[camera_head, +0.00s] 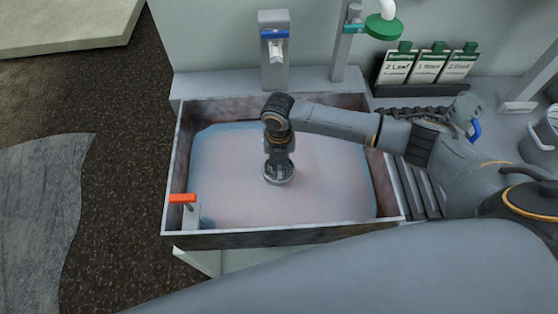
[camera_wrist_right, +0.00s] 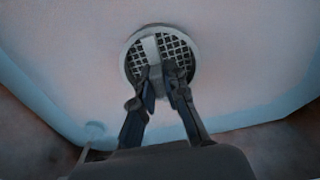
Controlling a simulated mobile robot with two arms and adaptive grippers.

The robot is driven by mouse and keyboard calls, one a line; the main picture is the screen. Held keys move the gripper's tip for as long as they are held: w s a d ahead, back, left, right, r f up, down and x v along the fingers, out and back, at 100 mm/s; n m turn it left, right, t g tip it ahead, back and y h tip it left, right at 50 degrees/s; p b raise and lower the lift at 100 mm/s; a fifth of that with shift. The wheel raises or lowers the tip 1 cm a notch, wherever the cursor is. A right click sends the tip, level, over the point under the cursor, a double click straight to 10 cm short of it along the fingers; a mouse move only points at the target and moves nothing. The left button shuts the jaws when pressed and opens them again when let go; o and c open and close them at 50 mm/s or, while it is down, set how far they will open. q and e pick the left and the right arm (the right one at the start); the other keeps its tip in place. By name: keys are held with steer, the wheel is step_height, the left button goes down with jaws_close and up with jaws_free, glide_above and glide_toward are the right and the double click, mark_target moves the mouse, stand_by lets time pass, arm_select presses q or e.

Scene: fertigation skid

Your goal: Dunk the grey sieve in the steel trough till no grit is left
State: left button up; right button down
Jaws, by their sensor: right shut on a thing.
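The steel trough (camera_head: 172,185) is filled with cloudy pinkish liquid, bluish along its edges. My right gripper (camera_head: 280,165) points down over the middle of the trough and is shut on the grey sieve (camera_head: 279,174). In the right wrist view, the fingers of my right gripper (camera_wrist_right: 160,75) hold a light bar across the round sieve (camera_wrist_right: 132,63), and its dark mesh shows. The sieve is at or close to the liquid's surface; I cannot tell how deep it sits. Whether grit is on the mesh is too small to tell. My left gripper is out of view.
An orange-red handle (camera_head: 182,198) stands at the trough's front left corner. Behind the trough is a grey dispenser-like post (camera_head: 274,55). A green round fixture (camera_head: 382,27) and a rack of labelled packets (camera_head: 428,66) are at the back right. A ribbed drainboard (camera_head: 413,190) adjoins the trough's right side.

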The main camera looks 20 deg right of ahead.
step_height(320, 180, up, 16)
steer(key=p, duration=1.5)
stand_by(0.9)
